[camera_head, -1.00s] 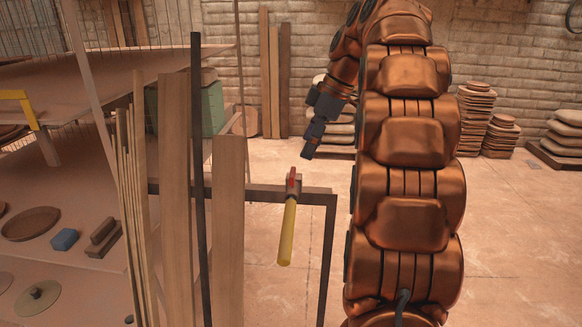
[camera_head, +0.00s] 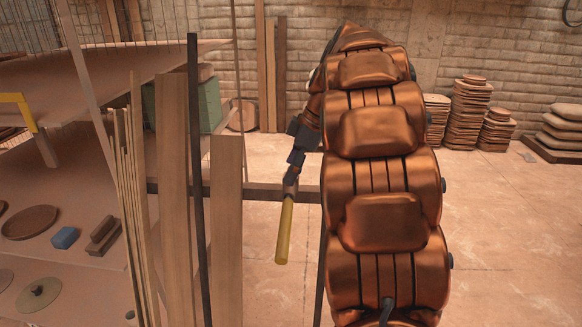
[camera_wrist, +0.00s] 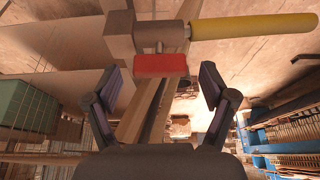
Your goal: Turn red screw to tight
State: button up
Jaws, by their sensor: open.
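The red screw (camera_wrist: 160,65) shows in the wrist view as a flat red bar on a short stem under a metal clamp body (camera_wrist: 158,38). A yellow handle (camera_wrist: 255,26) extends right from that body. In the head view the yellow handle (camera_head: 285,230) hangs below the dark horizontal bar, and my gripper (camera_head: 294,172) hides the red screw just above it. In the wrist view my gripper (camera_wrist: 160,90) is open, with one finger on each side of the red bar and a gap on both sides. Contact with the bar does not show.
Upright wooden boards (camera_head: 227,230) and a dark post (camera_head: 199,170) stand left of the clamp. A rack of shelves (camera_head: 70,200) fills the far left. A dark metal bar (camera_head: 255,192) carries the clamp. The floor at right is clear before the stacked slabs (camera_head: 470,110).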

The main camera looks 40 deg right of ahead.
jog(key=shift+f, duration=0.3)
jog(key=shift+a, duration=0.1)
jog(key=c, duration=1.2)
